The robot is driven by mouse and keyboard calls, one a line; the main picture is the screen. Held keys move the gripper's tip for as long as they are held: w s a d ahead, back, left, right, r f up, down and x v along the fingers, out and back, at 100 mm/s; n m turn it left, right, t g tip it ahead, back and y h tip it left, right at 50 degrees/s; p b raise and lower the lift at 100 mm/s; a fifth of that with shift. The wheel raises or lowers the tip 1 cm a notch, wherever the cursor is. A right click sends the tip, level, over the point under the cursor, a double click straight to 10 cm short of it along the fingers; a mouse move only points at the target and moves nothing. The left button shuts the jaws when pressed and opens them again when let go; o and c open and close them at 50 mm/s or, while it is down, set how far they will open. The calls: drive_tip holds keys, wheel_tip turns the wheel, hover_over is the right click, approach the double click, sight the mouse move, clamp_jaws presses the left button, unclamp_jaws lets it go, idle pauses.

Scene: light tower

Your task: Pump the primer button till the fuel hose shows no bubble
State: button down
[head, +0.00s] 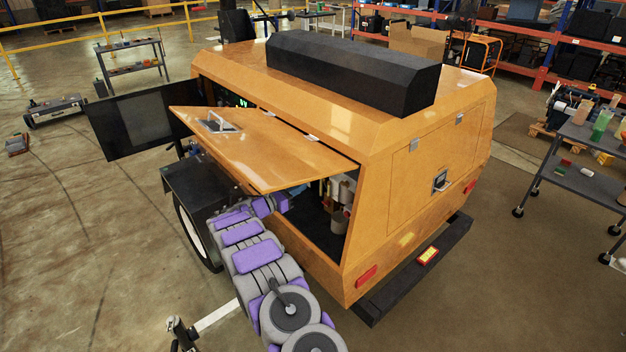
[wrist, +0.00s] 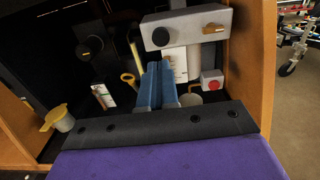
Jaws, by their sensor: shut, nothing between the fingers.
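My gripper (wrist: 158,68) shows in the wrist view as two blue fingers, shut with nothing between them. It points into the open engine compartment of the orange light tower (head: 340,130). Just beyond the fingertips is a grey block (wrist: 190,24) with a round black button (wrist: 161,38), which looks like the primer button, and a brass-coloured fitting (wrist: 213,29). The fingertips appear below the button; I cannot tell if they touch anything. A pale yellowish tube (wrist: 134,50) stands left of the block. I cannot tell whether it is the fuel hose, and no bubble can be made out.
A raised orange door panel (head: 265,150) overhangs my arm. Inside are a black knob (wrist: 90,47), a yellow ring handle (wrist: 128,79), a red button (wrist: 212,84) and a yellow-capped container (wrist: 57,118). A grey cart (head: 585,165) stands at the right.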

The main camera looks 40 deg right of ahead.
drive_tip(key=shift+s+a, duration=0.15)
drive_tip(key=shift+a, duration=1.15)
